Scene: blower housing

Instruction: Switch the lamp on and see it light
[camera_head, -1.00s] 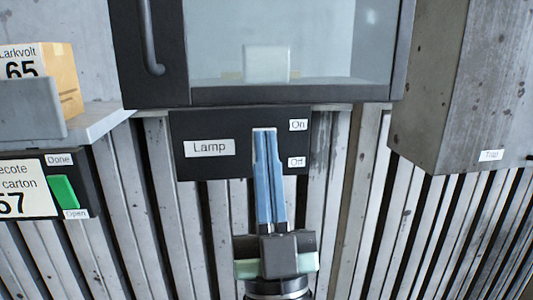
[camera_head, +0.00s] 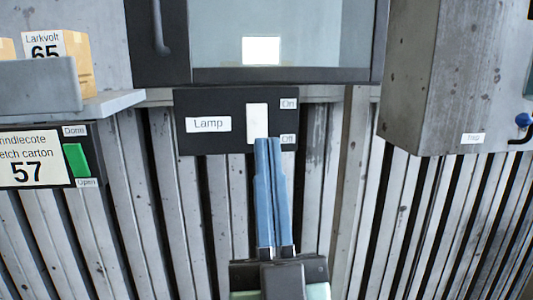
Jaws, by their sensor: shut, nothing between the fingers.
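The lamp switch panel (camera_head: 236,145) is a dark plate below the glass-fronted cabinet, with a "Lamp" label (camera_head: 208,124) and "On" and "Off" labels at its right. A white rocker switch (camera_head: 257,120) sits between them, its lower end partly behind my fingertips. The lamp (camera_head: 261,50) is a box shape behind the glass; it glows bright white. My gripper (camera_head: 267,142) has its two blue fingers shut together and empty, pointing up. Its tips overlap the lower edge of the switch in the picture; I cannot tell whether they touch it.
At left, a grey shelf (camera_head: 105,106) holds cartons (camera_head: 80,62) behind a grey plate, above a panel with a green rocker (camera_head: 76,160) and a "57" card (camera_head: 35,158). At right, a grey box (camera_head: 425,80) labelled "Trip" juts out near a blue knob (camera_head: 523,119). Ribbed wall lies below.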

